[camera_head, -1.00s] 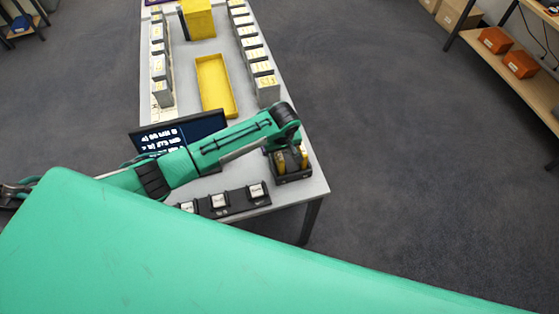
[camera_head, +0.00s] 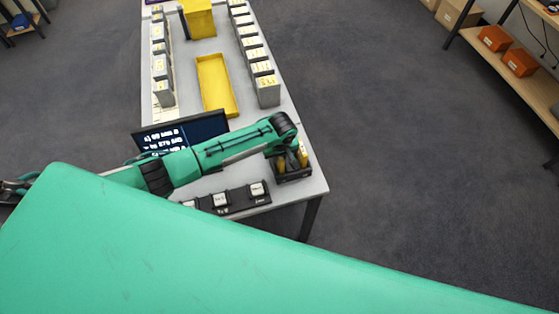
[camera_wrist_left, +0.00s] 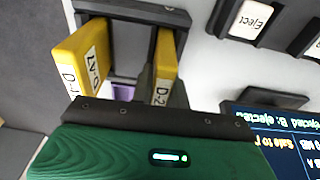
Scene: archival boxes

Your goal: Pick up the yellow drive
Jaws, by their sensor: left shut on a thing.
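Two yellow drives stand in a dark dock (camera_head: 293,176) at the table's near right corner. In the left wrist view, one yellow drive (camera_wrist_left: 80,58), with a label reading D-1, is at the left, outside my fingers. The other yellow drive (camera_wrist_left: 166,58), with a label starting D-2, is between the fingers of my left gripper (camera_wrist_left: 165,85). My left gripper (camera_head: 291,160) is shut on that second drive, over the dock. The dock frame (camera_wrist_left: 130,10) shows behind the drives, with a small purple piece (camera_wrist_left: 122,90) low between them. My right gripper is not in view.
A button panel (camera_head: 235,200) with white keys lies at the table's near edge. A screen (camera_head: 185,132) stands behind my left arm. A yellow tray (camera_head: 216,85) lies mid-table, between rows of grey boxes (camera_head: 267,90). A yellow box stands farther back (camera_head: 199,18).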

